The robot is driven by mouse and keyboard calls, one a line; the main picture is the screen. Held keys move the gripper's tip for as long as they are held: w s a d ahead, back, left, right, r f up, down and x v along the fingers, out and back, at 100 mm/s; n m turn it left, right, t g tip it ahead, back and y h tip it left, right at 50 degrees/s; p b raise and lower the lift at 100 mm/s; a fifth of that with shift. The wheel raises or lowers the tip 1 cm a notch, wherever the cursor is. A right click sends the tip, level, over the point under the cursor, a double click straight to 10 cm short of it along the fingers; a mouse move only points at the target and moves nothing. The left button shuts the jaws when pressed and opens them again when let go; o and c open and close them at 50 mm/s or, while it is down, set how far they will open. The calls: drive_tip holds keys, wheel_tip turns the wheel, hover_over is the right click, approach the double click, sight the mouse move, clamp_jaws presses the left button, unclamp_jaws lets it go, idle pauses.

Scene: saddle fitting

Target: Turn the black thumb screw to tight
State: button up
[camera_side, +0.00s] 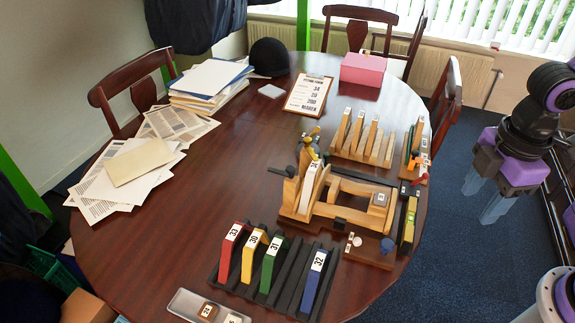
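A wooden fitting jig (348,200) stands on the right part of the table, with an upright white numbered block (311,185) in its left end. A small dark round knob (290,171) shows at the jig's left end, beside a dark rod; it may be the black thumb screw, but it is too small to be sure. How tight it is cannot be seen. More dark parts at the jig's upper left partly hide one another. My gripper (484,198) hangs off the table's right side, well away from the jig, fingers pointing down, apart and empty.
A black rack (262,297) holds red, yellow, green and blue numbered blocks in front. A wooden rack (362,142) of wedges stands behind the jig. A clipboard card (308,95), pink box (363,69) and papers (125,175) lie farther back. The table's left-middle is clear.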

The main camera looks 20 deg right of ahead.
drive_tip(key=w+a+r+n+t+h, duration=0.1)
drive_tip(key=w+a+n, duration=0.2)
drive_tip(key=w+a, duration=0.45)
drive_tip(key=w+a+r+n, duration=0.2)
drive_tip(key=w+a+n, duration=0.1)
drive_tip(key=w+a, duration=0.5)
drive_tip(key=n+t+h, duration=0.1)
drive_tip(key=n+h, duration=0.1)
drive_tip(key=n, duration=0.4)
approach(291, 168)
drive_tip(key=x, duration=0.8)
drive_tip(key=shift+t+h, duration=0.3)
drive_tip(key=shift+a, duration=0.1)
clamp_jaws()
